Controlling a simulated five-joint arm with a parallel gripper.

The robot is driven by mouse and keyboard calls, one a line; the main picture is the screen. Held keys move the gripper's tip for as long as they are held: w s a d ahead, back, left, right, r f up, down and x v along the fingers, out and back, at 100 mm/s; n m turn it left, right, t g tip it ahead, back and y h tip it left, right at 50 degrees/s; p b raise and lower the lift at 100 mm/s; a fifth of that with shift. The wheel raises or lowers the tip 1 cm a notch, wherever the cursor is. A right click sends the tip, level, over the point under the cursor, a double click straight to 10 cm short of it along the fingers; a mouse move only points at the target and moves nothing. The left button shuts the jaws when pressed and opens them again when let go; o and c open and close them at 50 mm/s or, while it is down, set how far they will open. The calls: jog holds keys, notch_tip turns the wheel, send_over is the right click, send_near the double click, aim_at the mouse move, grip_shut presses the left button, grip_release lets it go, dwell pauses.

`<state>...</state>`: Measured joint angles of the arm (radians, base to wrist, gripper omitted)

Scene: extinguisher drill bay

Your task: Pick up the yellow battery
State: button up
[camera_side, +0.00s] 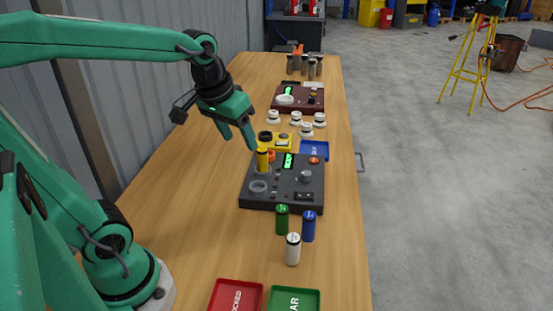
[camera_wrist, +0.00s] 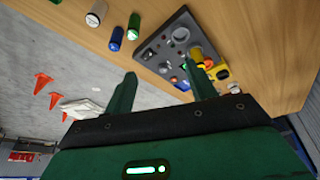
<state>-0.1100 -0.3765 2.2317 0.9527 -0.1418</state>
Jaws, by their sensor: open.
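The yellow battery (camera_side: 262,160) stands upright at the back left of the dark grey console (camera_side: 262,200), seemingly in a socket there. It also shows in the wrist view (camera_wrist: 197,54), close beside one finger of my gripper. My gripper (camera_side: 239,138) is open and empty, just above and to the left of the battery in the side view. In the wrist view its two green fingers (camera_wrist: 162,82) are spread apart. The battery does not appear to be between them.
Green (camera_side: 282,219), blue (camera_side: 308,226) and white (camera_side: 293,249) batteries stand in front of the console. Red (camera_side: 235,296) and green (camera_side: 294,300) trays lie at the near edge. A blue tray (camera_side: 314,150), white round parts (camera_side: 306,130) and a maroon console (camera_side: 298,97) are behind.

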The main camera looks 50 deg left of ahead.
jog(key=w+a+f+n+g, duration=0.2)
jog(key=w+a+f+n, duration=0.1)
jog(key=w+a, duration=0.4)
jog(key=n+g, duration=0.2)
jog(key=n, duration=0.1)
send_over(262, 149)
jog(key=f, duration=0.7)
jog(key=shift+s+d+f, duration=0.2)
jog(key=shift+d+f, duration=0.05)
jog(key=shift+w+a+f, duration=0.15)
jog(key=shift+a+f, duration=0.1)
jog(key=shift+f, duration=1.35)
jog(key=shift+f, duration=0.1)
jog(key=shift+w+f, duration=0.15)
jog(key=shift+f, duration=2.35)
